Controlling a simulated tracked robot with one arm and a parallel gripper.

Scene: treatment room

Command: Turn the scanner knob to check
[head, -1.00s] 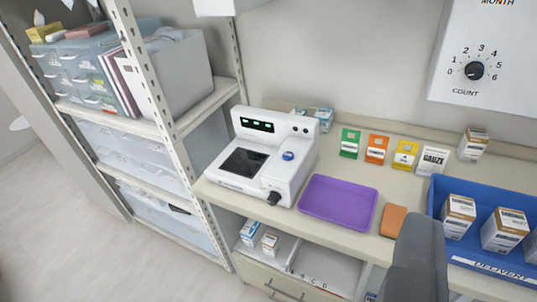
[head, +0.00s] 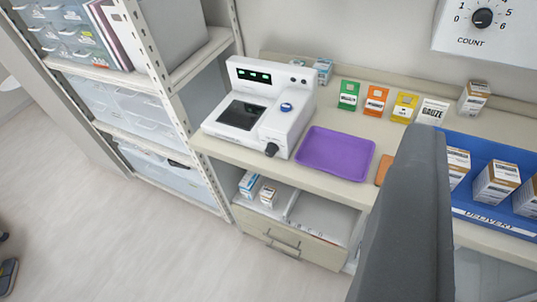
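The white scanner (head: 258,108) stands on the counter left of centre, with a lit green display on its raised back and a dark square plate on top. A dark knob (head: 271,149) sits at its front right lower corner; I cannot read its setting. A blue button (head: 286,107) is on its top right. A dark grey body (head: 410,225) fills the lower right foreground, well apart from the scanner. I cannot tell what it is. No gripper fingers show, and nothing touches the knob.
A purple tray (head: 335,153) lies right of the scanner, and an orange block (head: 383,169) is partly hidden by the grey body. Coloured packets stand behind. A blue delivery bin (head: 500,209) holds boxes at right. A metal shelf (head: 167,73) stands close at left. The floor (head: 130,240) is clear.

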